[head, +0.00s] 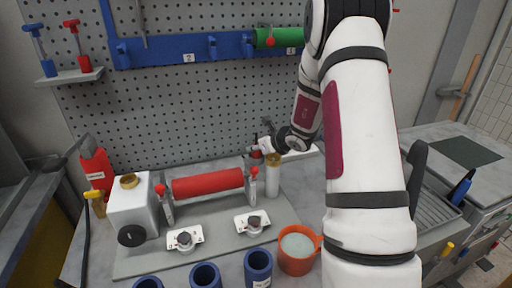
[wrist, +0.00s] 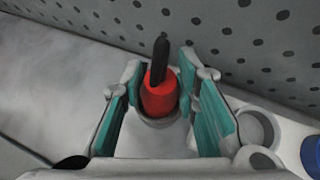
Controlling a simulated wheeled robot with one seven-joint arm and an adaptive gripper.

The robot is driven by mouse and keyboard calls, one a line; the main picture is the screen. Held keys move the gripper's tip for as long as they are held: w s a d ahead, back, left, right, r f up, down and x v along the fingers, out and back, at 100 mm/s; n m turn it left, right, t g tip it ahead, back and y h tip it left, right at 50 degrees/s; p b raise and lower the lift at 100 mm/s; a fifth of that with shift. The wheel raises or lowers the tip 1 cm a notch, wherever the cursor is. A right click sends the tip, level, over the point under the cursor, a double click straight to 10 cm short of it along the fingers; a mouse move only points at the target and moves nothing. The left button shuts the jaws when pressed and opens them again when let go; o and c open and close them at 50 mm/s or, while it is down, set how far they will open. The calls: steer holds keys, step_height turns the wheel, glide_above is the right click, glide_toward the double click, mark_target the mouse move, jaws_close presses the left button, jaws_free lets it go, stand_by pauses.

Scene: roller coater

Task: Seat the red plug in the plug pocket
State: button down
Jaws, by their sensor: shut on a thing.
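The red plug (wrist: 160,94) has a black stem on top and stands between the teal-padded fingers of my gripper (wrist: 160,72) in the wrist view. The fingers are shut on it. A pale grey ring (wrist: 162,122) shows around the plug's lower end; I cannot tell whether it is a pocket or part of the plug. In the head view my gripper (head: 262,149) is small, at the back right of the roller unit, with the red plug (head: 256,153) at its tip. The plug pocket cannot be made out with certainty.
A white post with a brass top (head: 273,178) stands just below my gripper. The red roller (head: 208,183) lies left of it on a grey base plate (head: 220,233). Blue cups (head: 258,266) and an orange mug (head: 297,262) stand in front. The pegboard (head: 200,105) is close behind.

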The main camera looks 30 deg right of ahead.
steer(key=shift+f, duration=0.1)
steer(key=c, duration=1.2)
jaws_free()
